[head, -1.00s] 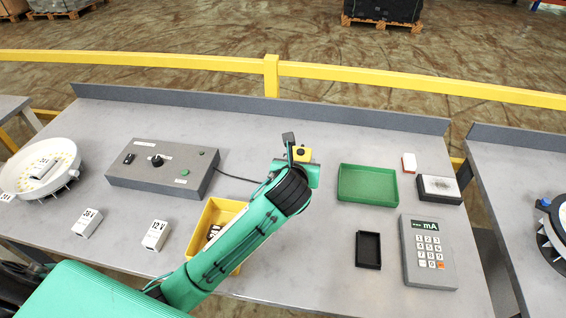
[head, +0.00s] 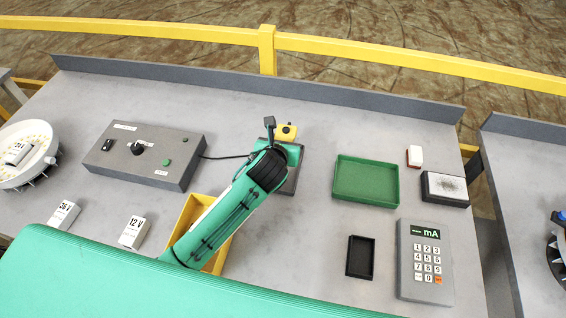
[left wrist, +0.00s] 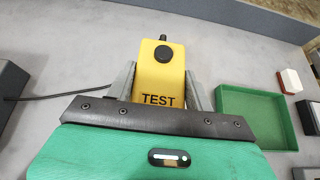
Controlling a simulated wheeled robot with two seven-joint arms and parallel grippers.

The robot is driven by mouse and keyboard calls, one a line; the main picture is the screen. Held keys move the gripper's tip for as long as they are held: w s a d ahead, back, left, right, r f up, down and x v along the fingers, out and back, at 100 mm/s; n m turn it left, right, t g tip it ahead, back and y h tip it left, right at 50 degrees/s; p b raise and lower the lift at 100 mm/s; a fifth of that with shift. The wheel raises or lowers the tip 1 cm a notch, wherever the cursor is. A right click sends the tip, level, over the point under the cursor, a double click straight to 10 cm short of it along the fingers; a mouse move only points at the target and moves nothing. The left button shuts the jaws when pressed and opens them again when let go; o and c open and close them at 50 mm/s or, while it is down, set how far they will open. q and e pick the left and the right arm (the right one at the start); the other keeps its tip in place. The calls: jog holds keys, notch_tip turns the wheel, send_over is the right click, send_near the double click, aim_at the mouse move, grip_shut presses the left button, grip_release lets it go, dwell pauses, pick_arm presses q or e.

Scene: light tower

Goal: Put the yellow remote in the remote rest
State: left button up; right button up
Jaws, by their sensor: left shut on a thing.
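The yellow remote (head: 286,131), a box with a black knob and the word TEST, is between the jaws of my left gripper (head: 284,140). In the left wrist view the remote (left wrist: 160,75) sits upright in the picture, with a grey finger pressed on each side. The gripper is shut on it, over the back middle of the table. Its height above the table is hard to tell. A small black open tray (head: 348,258), which looks like the remote rest, lies empty to the front right. My right gripper is not in view.
A green tray (head: 340,195) is right of the gripper. A grey control box (head: 120,160) with a cable stands left, near a yellow bin (head: 184,222). A mA keypad unit (head: 405,290) is at front right.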

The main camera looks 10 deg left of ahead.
pick_arm(q)
notch_tip(320, 180, down, 7)
jog(key=shift+f, duration=0.1)
jog(key=shift+f+p, duration=0.35)
jog(key=shift+f, duration=1.8)
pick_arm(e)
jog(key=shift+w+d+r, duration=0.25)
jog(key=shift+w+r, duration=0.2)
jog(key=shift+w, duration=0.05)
pick_arm(q)
jog(key=shift+f, duration=0.15)
jog(key=o, duration=0.8)
jog(key=shift+o, duration=0.2)
